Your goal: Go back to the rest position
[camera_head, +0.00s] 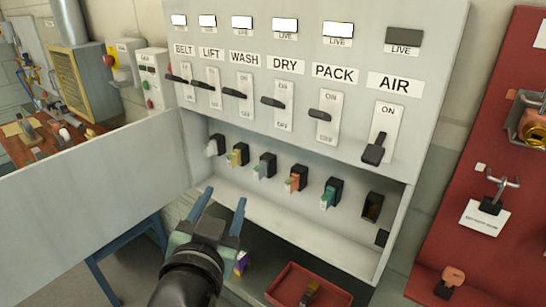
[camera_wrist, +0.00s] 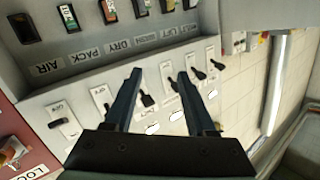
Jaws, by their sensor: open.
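My gripper (camera_head: 222,198) is open and empty in front of the lower part of the grey switch panel (camera_head: 350,20). It also shows in the wrist view (camera_wrist: 160,74), with its two blue fingers apart and nothing between them. The panel carries levers labelled BELT, LIFT, WASH, DRY, PACK and AIR. The AIR lever (camera_head: 376,150) points down and its lamp (camera_head: 404,37) is dark. The other lamps are lit. The PACK lever (camera_head: 320,115) sticks out near the middle of its plate.
Coloured pieces sit in black holders below the levers; the holder under AIR (camera_head: 373,207) looks different. A red tray (camera_head: 283,288) holds a small item. An open grey door (camera_head: 90,190) stands left. A red board (camera_head: 465,130) with hooks is at right.

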